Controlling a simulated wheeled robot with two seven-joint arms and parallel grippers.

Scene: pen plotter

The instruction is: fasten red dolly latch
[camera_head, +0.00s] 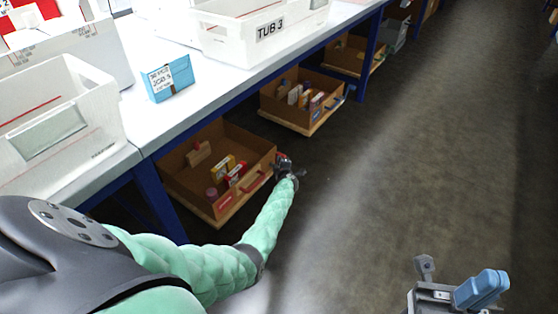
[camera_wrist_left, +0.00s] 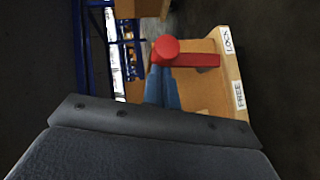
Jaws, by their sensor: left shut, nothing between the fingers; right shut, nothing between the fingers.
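The red latch (camera_wrist_left: 190,58) in the left wrist view is a bar with a round knob at its left end. In the head view my left gripper (camera_head: 284,163) is at the front right corner of the nearest dolly crate (camera_head: 235,140). My right gripper (camera_head: 484,288) is shut and empty at bottom right.
The crate holds several small boxes and sits under the white table (camera_head: 195,100), beside a blue table leg (camera_head: 155,200). A second dolly crate (camera_head: 300,105) stands farther back. White tubs and a blue box (camera_head: 168,79) are on the table. The floor to the right is clear.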

